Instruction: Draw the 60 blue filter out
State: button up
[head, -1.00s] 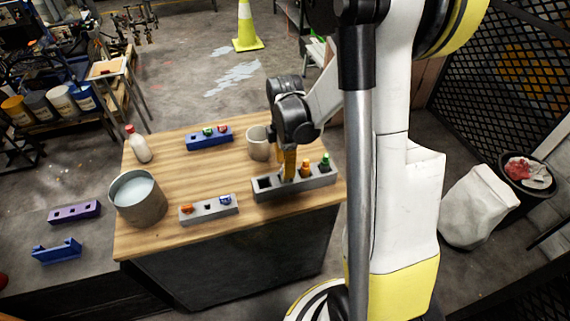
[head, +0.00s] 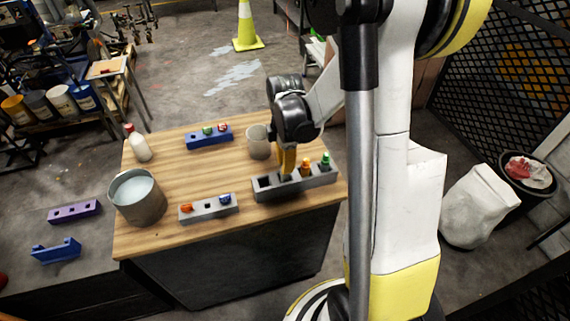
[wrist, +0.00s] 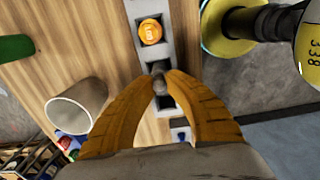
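A grey rack (head: 318,182) at the table's right front has several slots in a row. Its leftmost slot looks empty and dark. My gripper (head: 286,175) points down over the slot beside it. In the wrist view, the orange fingertips (wrist: 161,82) close in on a small grey-brown knob (wrist: 160,86) at the rack; no blue shows on it. An orange filter (head: 305,167) and a green filter (head: 325,161) stand to the right. A blue-topped piece (head: 225,199) sits in a smaller grey rack (head: 209,212) to the left; its number is unreadable.
A blue rack (head: 202,141) with green and red pieces stands at the back. A beige cup (head: 258,143) is behind my gripper. A large grey pot (head: 137,199) and a white bottle (head: 140,147) stand at left. The table's middle is clear.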

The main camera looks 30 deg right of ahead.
jog(key=shift+r+p, duration=0.4)
jog(key=shift+r, duration=0.3)
grip_shut()
jog(key=shift+r+p, duration=2.4)
jog(key=shift+r, duration=1.05)
